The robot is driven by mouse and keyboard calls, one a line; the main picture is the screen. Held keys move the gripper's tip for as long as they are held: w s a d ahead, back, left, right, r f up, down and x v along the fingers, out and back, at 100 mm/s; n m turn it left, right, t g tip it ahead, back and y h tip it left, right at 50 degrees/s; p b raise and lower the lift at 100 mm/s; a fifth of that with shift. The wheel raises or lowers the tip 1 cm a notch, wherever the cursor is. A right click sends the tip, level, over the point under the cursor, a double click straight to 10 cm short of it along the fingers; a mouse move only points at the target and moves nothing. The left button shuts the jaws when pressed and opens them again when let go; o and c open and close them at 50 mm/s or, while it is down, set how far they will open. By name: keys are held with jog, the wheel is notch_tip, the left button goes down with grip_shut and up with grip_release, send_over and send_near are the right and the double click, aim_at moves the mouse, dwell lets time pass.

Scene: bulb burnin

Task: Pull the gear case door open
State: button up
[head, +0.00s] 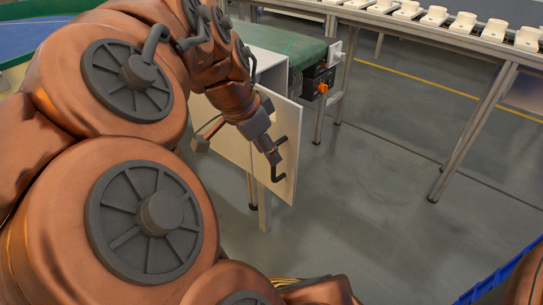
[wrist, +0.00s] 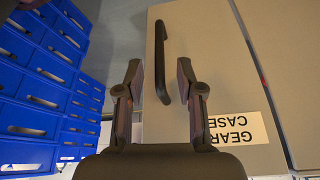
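The gear case door (head: 288,185) is a pale flat panel in the middle of the head view, below the end of the green conveyor. It also fills the right half of the wrist view (wrist: 200,45), with a white "GEAR CASE" label (wrist: 237,129). Its dark bar handle (wrist: 161,62) stands near the door's left edge in the wrist view. My gripper (wrist: 160,75) is open, with one finger on each side of the handle and visible gaps between. In the head view my gripper (head: 271,155) is at the handle. My arm hides part of the door and case.
Blue crates (wrist: 45,85) are stacked left of the door in the wrist view. A green conveyor (head: 285,43) is behind the door. A rail line with white parts (head: 462,22) runs along the back right. The grey floor right of the door is clear.

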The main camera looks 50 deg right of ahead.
jog(key=v, duration=0.7)
jog(key=shift+r, duration=0.2)
jog(key=shift+a, duration=0.15)
jog(key=s+a+r+n+y+p, duration=0.1)
jog(key=s+a+r+n+p, duration=0.2)
jog(key=p, duration=1.1)
jog(key=s+a+r+n+y+p, duration=0.1)
jog(key=s+a+r+n+p, duration=0.2)
jog(key=a+r+n+p, duration=0.4)
jog(key=s+a+r+n+y+p, duration=0.2)
jog(key=a+r+n+p, duration=0.3)
jog(key=r+n+p, duration=0.6)
notch_tip(320, 180, up, 3)
jog(key=s+p, duration=0.1)
jog(key=p, duration=0.9)
jog(key=shift+s+f+g, duration=0.15)
jog(key=shift+f+g, duration=0.1)
jog(key=shift+g, duration=0.05)
jog(key=shift+d, duration=0.1)
